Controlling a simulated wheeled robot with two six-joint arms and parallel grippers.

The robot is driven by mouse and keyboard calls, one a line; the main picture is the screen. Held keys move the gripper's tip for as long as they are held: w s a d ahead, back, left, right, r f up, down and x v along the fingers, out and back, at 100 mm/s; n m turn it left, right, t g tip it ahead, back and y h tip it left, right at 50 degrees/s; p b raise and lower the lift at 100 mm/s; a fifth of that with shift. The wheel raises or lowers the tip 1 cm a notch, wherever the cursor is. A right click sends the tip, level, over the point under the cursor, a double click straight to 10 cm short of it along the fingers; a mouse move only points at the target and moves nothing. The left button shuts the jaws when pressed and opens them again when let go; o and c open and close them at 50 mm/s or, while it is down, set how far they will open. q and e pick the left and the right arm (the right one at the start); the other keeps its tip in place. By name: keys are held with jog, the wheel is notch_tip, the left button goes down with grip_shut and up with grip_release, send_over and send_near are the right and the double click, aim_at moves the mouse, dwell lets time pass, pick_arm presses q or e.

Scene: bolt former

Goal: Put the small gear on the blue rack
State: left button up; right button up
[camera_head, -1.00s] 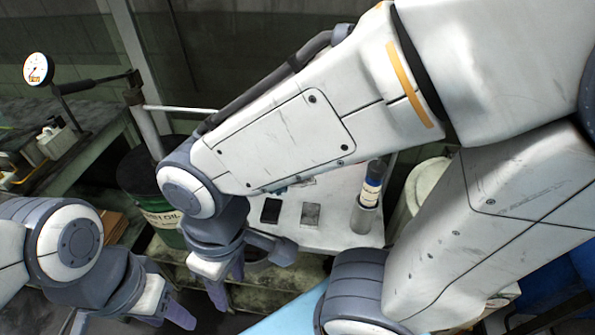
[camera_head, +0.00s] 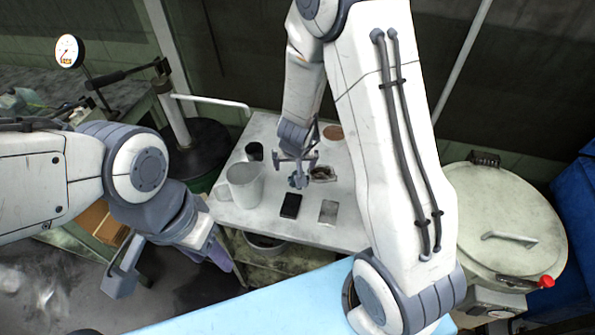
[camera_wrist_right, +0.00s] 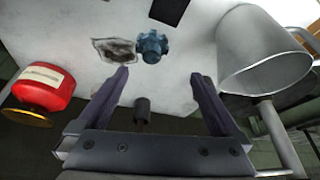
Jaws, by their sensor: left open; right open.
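A small blue gear (camera_head: 298,181) lies on the white table; it also shows in the right wrist view (camera_wrist_right: 152,46), just beyond my fingertips. My right gripper (camera_head: 296,164) is open and empty above the table, close to the gear; its two fingers are apart in the right wrist view (camera_wrist_right: 159,76), with the gear outside them. My left gripper (camera_head: 170,262) is open and empty at the lower left, off the table. I cannot make out a blue rack for certain; a light blue surface (camera_head: 262,308) shows at the bottom.
A dark grey patch (camera_wrist_right: 117,50) is beside the gear. A red container (camera_wrist_right: 45,85) stands left in the wrist view.

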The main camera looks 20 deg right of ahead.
jog(key=f+b, duration=0.1)
jog(key=w+d+f+b, duration=0.1)
jog(key=f, duration=0.1)
jog(key=d+f+b, duration=0.1)
jog(key=f, duration=0.1)
jog(key=shift+w+f, duration=0.15)
jog(key=shift+w, duration=0.2)
jog(key=b+x, duration=0.2)
jog(key=x, duration=0.3)
jog(key=shift+w+d+f, duration=0.1)
jog(key=shift+f, duration=0.05)
grip_shut()
